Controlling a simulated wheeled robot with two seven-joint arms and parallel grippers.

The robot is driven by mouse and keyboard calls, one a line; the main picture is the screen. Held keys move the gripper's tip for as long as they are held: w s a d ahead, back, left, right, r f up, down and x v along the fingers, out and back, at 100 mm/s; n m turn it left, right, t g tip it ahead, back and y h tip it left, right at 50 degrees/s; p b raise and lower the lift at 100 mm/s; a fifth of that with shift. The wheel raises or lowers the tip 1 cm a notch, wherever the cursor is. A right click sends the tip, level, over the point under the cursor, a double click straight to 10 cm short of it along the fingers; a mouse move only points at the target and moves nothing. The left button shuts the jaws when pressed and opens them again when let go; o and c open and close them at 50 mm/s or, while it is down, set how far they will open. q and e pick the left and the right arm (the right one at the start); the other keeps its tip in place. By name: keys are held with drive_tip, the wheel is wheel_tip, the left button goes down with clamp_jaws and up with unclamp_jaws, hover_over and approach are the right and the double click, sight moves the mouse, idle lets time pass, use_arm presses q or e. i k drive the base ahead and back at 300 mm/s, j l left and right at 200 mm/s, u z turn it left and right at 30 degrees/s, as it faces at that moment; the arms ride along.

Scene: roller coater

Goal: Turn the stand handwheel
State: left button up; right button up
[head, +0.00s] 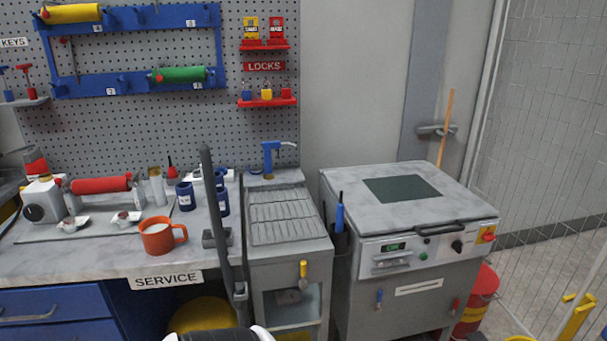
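A pale grey stand (48,196) sits at the left end of the workbench. A round black knob or wheel (33,213) is on its front face; I take this for the handwheel. A red roller (100,185) lies level to the right of the stand, with its left end close to it. Nothing touches the black wheel. I cannot make out any mark showing how far it is turned. I can identify neither my left nor my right gripper in the head view.
A sink unit (278,215) and a grey machine (400,215) stand to the right.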

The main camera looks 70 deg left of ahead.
sight(33, 212)
drive_tip(key=u, duration=3.75)
drive_tip(key=z, duration=0.2)
drive_tip(key=i+j+z, duration=0.35)
drive_tip(key=j+z, duration=0.15)
drive_tip(key=i+j+z, duration=0.2)
drive_tip(key=j, duration=0.15)
drive_tip(key=k, duration=0.05)
